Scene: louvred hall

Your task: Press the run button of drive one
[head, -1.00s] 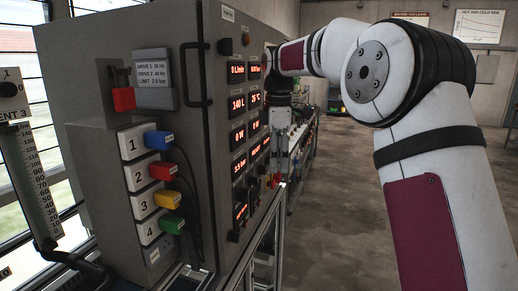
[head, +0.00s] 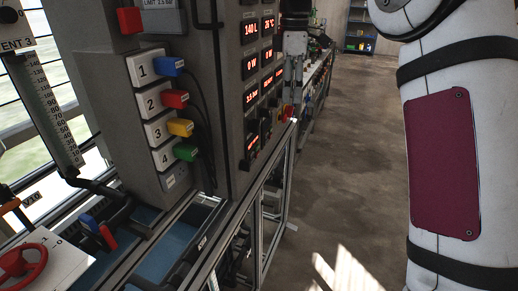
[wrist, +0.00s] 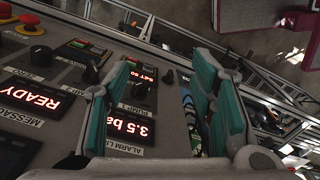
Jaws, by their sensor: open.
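The control panel (head: 230,110) has red-lit displays on its front face. In the wrist view it appears turned over, with small green and red buttons (wrist: 80,43) beside a black knob (wrist: 92,73). A second, partly hidden set of buttons (wrist: 131,61) sits nearer the panel edge. I cannot read which set belongs to drive one. My gripper (wrist: 160,105) is open and empty, its teal fingers spread over the panel. In the head view my gripper (head: 293,75) points downward beside the panel's right side. I cannot tell that it touches anything.
Numbered sockets with coloured plugs (head: 175,99) and cables are on the cabinet's side. A metal frame (head: 275,185) runs below. The floor (head: 350,170) at right is clear.

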